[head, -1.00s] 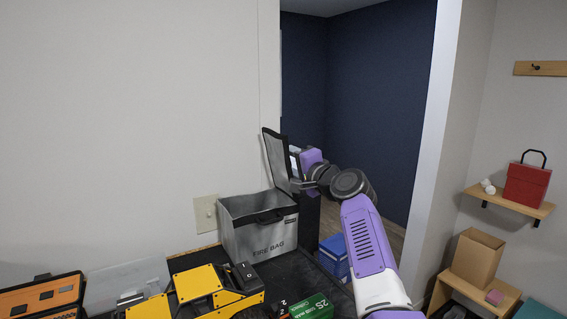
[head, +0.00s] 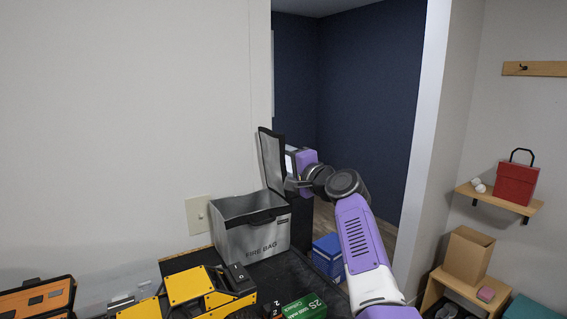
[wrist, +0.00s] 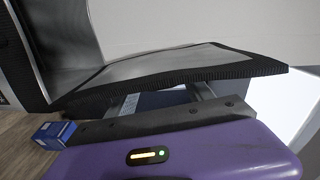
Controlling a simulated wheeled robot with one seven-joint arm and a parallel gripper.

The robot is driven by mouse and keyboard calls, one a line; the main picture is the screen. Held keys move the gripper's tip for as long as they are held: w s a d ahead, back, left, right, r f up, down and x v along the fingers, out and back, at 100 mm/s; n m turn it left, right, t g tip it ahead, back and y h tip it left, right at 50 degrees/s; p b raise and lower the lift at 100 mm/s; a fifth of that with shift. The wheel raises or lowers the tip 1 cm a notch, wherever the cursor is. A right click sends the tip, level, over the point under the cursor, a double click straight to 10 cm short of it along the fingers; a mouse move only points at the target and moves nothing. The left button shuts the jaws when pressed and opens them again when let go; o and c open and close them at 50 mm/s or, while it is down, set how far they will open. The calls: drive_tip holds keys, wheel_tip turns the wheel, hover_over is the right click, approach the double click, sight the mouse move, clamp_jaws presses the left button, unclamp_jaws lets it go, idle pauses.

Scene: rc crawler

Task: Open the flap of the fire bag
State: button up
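The grey fire bag (head: 252,238) stands on the dark worktop against the wall, its top open. Its flap (head: 270,160) is raised and stands nearly upright at the bag's right side. My gripper (head: 293,184) is on the right, outer side of the flap, close against it. In the wrist view the flap (wrist: 170,66), with its black woven edge, crosses just above my gripper (wrist: 165,97). Two metal fingers show spread apart below that edge; their tips are hidden behind the flap.
A yellow crawler (head: 190,287) and a green box (head: 304,308) lie in front of the bag. A blue box (head: 328,254) is to the right, below my arm. A shelf with a red case (head: 517,183) and a cardboard box (head: 467,255) are at the far right.

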drive_tip(key=v, duration=0.7)
drive_tip(key=shift+s+d+b, duration=0.25)
drive_tip(key=shift+s+b, duration=0.1)
drive_tip(key=shift+b, duration=0.05)
drive_tip(key=shift+s, duration=0.1)
